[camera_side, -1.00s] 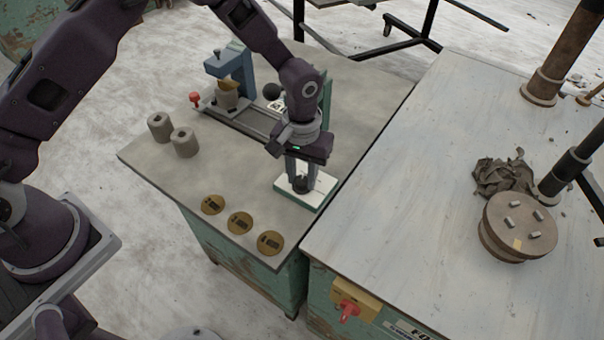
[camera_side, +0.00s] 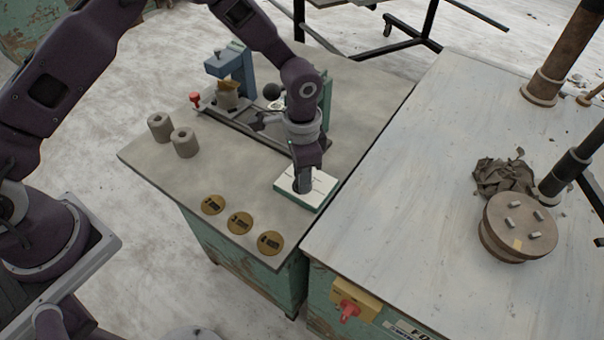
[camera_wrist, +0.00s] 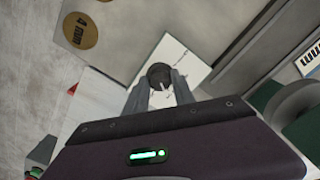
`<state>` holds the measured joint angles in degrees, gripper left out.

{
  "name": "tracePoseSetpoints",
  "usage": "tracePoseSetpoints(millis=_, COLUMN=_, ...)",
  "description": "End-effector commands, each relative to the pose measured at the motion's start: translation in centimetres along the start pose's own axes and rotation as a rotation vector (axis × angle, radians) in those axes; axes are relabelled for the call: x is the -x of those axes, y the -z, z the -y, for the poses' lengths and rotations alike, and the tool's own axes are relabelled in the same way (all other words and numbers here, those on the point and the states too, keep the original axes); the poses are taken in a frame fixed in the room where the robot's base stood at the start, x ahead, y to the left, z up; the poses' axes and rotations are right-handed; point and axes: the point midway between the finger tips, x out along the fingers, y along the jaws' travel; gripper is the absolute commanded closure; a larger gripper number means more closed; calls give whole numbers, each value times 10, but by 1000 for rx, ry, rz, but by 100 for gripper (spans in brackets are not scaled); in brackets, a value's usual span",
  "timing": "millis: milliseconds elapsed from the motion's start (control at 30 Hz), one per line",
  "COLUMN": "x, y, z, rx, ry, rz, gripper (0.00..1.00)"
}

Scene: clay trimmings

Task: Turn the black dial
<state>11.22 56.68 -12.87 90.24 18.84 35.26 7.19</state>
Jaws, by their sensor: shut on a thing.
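The black dial (camera_wrist: 158,76) is a small dark round knob with a pale mark on its face. It sits on a white plate (camera_side: 318,190) with a green edge, near the right edge of the grey bench. In the wrist view my gripper (camera_wrist: 159,88) has one finger on each side of the dial and is shut on it. In the side view my gripper (camera_side: 303,184) points straight down at the plate, and its fingers and wrist hide most of the dial.
Several brass discs (camera_side: 240,222) lie along the bench's front edge. Two grey clay cylinders (camera_side: 185,142) stand at left. A blue fixture (camera_side: 232,66) with a red knob (camera_side: 195,98) stands behind. A pale table (camera_side: 400,190) with a round wooden wheel (camera_side: 518,228) adjoins at right.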

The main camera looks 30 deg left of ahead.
Motion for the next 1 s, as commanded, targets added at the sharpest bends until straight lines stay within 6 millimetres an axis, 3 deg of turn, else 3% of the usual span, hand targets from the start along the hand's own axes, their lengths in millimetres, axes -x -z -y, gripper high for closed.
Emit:
tracePoseSetpoints(millis=500, x=1, y=1, z=0, rx=-395, ry=1, rz=-2, gripper=100)
tracePoseSetpoints(millis=1000, x=1, y=1, z=1, rx=-523, ry=1, rz=-3, gripper=100)
